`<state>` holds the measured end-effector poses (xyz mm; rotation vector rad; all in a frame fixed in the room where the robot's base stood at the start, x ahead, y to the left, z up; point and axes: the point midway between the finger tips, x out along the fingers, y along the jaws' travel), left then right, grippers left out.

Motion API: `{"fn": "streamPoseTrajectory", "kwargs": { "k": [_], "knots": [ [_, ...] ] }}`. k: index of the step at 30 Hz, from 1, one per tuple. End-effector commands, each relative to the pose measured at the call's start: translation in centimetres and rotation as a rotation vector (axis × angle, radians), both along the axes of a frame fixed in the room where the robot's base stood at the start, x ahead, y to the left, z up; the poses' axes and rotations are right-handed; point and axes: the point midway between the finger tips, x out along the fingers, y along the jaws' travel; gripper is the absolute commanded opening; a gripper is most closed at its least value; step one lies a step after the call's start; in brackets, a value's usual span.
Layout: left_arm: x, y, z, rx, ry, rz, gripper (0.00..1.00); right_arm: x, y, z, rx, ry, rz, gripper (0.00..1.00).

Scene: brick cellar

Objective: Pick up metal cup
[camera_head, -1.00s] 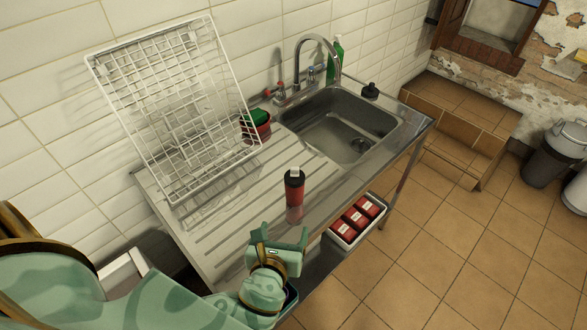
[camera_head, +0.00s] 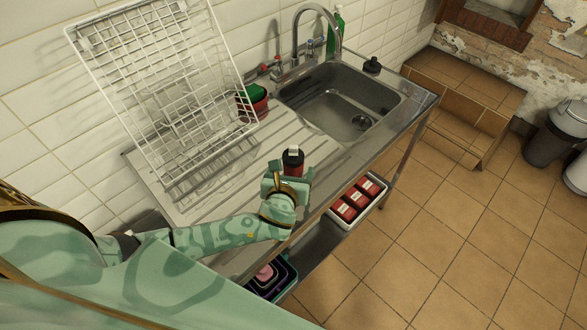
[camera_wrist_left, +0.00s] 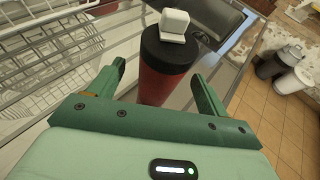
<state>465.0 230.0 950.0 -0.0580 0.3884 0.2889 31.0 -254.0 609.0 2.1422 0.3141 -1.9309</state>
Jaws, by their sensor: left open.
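The metal cup (camera_head: 293,160) looks like a red tumbler with a black lid and stands upright on the ribbed draining board of the sink unit. In the left wrist view the cup (camera_wrist_left: 166,68) shows its black lid with a pale tab on top and its red body. My left gripper (camera_head: 287,178) is open right at the cup and hides its lower part in the head view. In the left wrist view the open fingers (camera_wrist_left: 158,84) stand on either side of the red body, with gaps visible. My right gripper is not in view.
A white wire rack (camera_head: 165,90) leans on the wall behind. Red pots with a green sponge (camera_head: 252,100) stand beside the sink basin (camera_head: 345,95) with its tap (camera_head: 300,30). A crate of red packs (camera_head: 350,203) and nested boxes (camera_head: 270,275) sit below.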

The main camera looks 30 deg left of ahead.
Motion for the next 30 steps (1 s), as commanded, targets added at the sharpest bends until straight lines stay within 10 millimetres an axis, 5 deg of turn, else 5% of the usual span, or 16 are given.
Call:
{"fn": "streamPoseTrajectory", "kwargs": {
  "k": [6,13,19,30],
  "knots": [
    [2.6,0.6,-1.4,0.001,0.0,-0.002,0.77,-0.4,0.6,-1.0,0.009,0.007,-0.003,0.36],
    [2.7,0.7,-1.4,0.001,0.001,-0.002,0.77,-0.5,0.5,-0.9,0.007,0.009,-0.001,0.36],
    [2.7,0.7,-1.4,0.001,0.001,-0.002,0.25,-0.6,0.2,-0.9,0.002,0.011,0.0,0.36],
    [2.7,0.7,-1.3,0.0,0.001,-0.001,0.21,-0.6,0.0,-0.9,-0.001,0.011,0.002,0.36]
  ]
}}
